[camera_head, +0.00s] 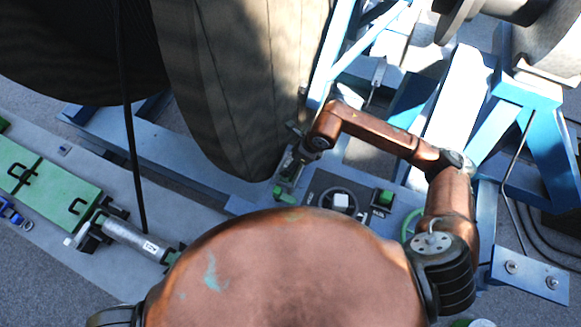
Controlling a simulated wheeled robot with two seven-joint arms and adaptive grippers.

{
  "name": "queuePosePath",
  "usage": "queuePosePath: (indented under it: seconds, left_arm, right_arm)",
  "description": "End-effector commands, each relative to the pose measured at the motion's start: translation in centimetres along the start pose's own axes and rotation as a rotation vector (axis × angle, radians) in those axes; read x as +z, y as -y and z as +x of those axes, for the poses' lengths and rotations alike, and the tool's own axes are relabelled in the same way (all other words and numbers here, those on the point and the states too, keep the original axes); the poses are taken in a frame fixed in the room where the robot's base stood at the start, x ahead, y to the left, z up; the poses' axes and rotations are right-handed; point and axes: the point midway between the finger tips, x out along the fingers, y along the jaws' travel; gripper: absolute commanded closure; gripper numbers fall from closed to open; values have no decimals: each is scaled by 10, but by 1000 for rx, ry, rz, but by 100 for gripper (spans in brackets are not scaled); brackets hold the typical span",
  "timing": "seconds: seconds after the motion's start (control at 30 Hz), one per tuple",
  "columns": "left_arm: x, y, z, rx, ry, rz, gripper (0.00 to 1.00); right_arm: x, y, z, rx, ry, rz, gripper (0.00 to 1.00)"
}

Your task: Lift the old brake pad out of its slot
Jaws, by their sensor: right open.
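My right arm reaches across from the right, and my right gripper (286,178) points down beside the lower edge of the large reel. Its fingers are small and dark here, apart, with nothing seen held between them. A small green piece (283,195) lies just below the fingertips; I cannot tell for certain whether it is the old brake pad or part of its slot. My left gripper is out of view.
The large reel (225,75) rises close to my right gripper. A blue steel frame (437,100) surrounds the work area. Left are a green box (47,180), a grey cylinder (130,238) and a hanging black cable (130,130).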

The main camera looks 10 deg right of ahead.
Motion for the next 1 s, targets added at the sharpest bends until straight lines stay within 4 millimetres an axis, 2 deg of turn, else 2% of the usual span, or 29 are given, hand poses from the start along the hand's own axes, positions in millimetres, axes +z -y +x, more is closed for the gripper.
queuePosePath:
  seconds: [0.03, 0.13, 0.43, 1.0]
  left_arm:
    - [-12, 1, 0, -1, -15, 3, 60]
    - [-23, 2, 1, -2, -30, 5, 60]
    - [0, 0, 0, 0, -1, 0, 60]
    - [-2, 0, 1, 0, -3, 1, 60]
  right_arm:
    - [-1, 0, 1, 1, -1, 0, 35]
    - [-1, 0, 1, 1, -1, 0, 35]
    - [-1, 0, 0, 1, 0, 1, 53]
    - [0, 0, 0, 1, 1, 1, 92]
